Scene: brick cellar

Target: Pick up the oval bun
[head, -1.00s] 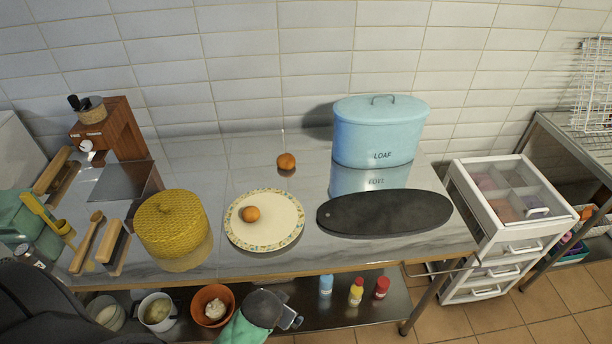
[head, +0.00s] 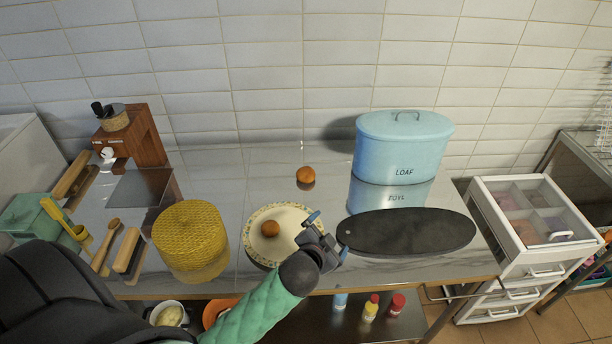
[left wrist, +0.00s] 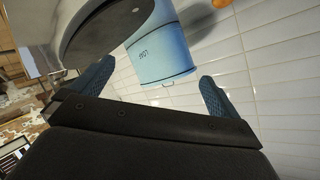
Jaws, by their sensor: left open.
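One small orange-brown bun (head: 271,228) lies on a cream plate with a patterned rim (head: 262,259). A second similar bun (head: 306,174) sits on the bare counter behind the plate; I cannot tell which is the oval one. My left gripper (head: 328,234) is open and empty, over the plate's right edge and to the right of the plate's bun. In the left wrist view its two blue fingers (left wrist: 155,88) are spread apart, and an orange-brown bun (left wrist: 222,3) shows at the top edge. My right gripper is not in view.
A dark oval board (head: 410,231) lies right of the gripper, with a blue LOAF bin (head: 402,150) behind it. A yellow woven container (head: 190,236) stands left of the plate. Brushes and a wooden grinder (head: 133,136) are farther left. Counter between plate and wall is mostly clear.

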